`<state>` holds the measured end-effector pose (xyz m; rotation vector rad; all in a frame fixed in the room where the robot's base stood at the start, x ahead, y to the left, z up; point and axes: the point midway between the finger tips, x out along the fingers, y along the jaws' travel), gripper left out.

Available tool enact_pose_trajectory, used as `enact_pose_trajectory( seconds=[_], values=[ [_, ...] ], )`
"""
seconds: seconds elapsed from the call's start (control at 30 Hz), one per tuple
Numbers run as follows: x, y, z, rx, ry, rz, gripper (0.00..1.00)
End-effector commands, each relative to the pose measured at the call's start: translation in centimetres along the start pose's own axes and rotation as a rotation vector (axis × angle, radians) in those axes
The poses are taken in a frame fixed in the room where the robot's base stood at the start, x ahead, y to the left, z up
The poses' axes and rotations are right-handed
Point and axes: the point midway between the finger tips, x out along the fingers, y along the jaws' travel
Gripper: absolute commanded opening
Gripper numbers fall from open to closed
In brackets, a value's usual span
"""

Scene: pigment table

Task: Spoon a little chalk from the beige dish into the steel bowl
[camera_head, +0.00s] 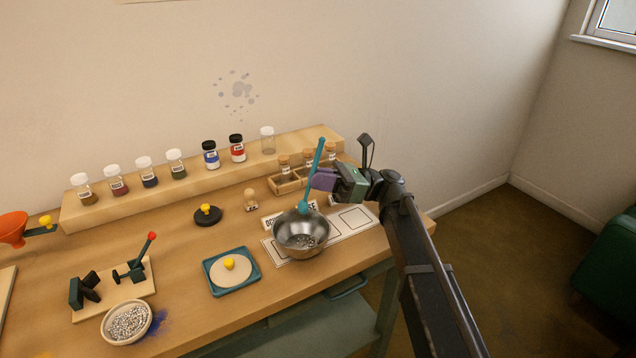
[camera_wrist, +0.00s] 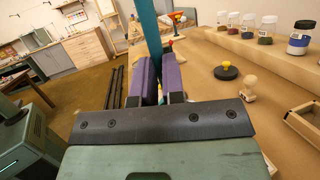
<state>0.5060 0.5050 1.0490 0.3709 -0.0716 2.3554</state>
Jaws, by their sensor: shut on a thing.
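The steel bowl (camera_head: 301,249) stands on a white printed mat near the right of the table, with some pale grains inside. My gripper (camera_head: 322,180) is shut on the handle of a teal spoon (camera_head: 313,170), which stands steeply with its lower end at the bowl's mouth. Whether the spoon's end carries chalk cannot be told. The wrist view also shows the teal handle (camera_wrist: 150,35) between the purple finger pads. The beige dish (camera_head: 107,322) sits at the front left of the table, filled with pale speckled grains. The dish and the bowl are not visible in the wrist view.
A teal tray with a beige lid (camera_head: 222,278) lies left of the bowl. A black disc with a yellow knob (camera_head: 207,214) and a wooden peg stand behind. Jars line a raised shelf (camera_head: 130,202) at the back. A red-tipped lever stand (camera_head: 135,270) is beside the dish.

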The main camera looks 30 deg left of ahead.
Motion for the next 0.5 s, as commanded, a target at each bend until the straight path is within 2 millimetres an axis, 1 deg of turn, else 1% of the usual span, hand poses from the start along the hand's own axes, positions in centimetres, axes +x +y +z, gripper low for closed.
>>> enact_pose_trajectory(
  seconds=[0.03,0.2,0.23,0.27,0.3,0.5],
  values=[
    [-0.6,-0.1,-1.2,0.005,-0.027,0.000,0.00],
    [-1.5,-0.3,-1.9,0.027,-0.133,-0.001,0.00],
    [-1.3,-0.2,-1.2,0.027,-0.136,-0.001,0.00],
    [-0.7,-0.1,0.0,0.023,-0.113,-0.001,0.00],
    [-0.4,-0.1,0.4,0.017,-0.087,-0.001,0.00],
    [0.7,0.1,1.3,-0.006,0.037,0.001,0.00]
  ],
)
